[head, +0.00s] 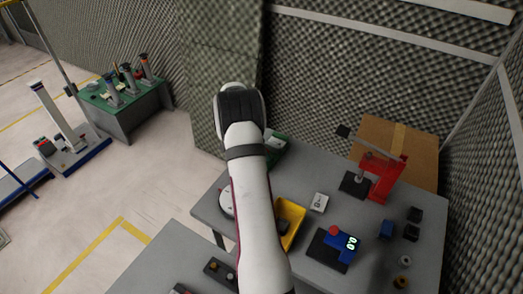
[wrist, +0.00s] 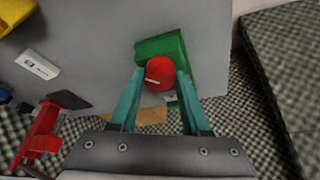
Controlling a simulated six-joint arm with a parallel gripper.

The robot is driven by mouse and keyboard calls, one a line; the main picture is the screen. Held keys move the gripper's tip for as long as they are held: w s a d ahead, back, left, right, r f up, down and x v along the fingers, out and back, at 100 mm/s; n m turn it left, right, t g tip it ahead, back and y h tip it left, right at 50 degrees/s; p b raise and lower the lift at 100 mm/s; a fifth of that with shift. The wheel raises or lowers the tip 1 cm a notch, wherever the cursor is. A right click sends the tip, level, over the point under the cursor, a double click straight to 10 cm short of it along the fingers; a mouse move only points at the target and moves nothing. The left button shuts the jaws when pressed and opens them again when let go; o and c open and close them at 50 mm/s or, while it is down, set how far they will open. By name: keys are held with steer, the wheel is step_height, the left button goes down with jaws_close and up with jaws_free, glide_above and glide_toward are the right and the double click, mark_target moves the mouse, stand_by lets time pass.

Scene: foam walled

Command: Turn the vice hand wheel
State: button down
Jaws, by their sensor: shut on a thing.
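The vice (wrist: 163,46) is green and sits at the edge of the grey table in the wrist view. Its red hand wheel (wrist: 160,79) has a pale mark on its face. My gripper (wrist: 161,76) has two teal fingers, one on each side of the wheel, and is shut on it. In the head view only a green part of the vice (head: 276,147) shows beside my arm. My arm hides the wheel and the fingers there.
The red press (head: 381,178) stands to the right, before a cardboard box (head: 420,150). A yellow bin (head: 291,211), a white card (head: 319,202) and a blue device reading 0.0 (head: 334,250) lie nearer. Foam walls rise behind the table.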

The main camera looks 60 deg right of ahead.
steer(key=shift+a+f, duration=0.1)
steer(key=shift+f, duration=0.05)
steer(key=shift+c, duration=1.8)
jaws_free()
steer(key=v, duration=1.6)
steer(key=shift+d, duration=0.2)
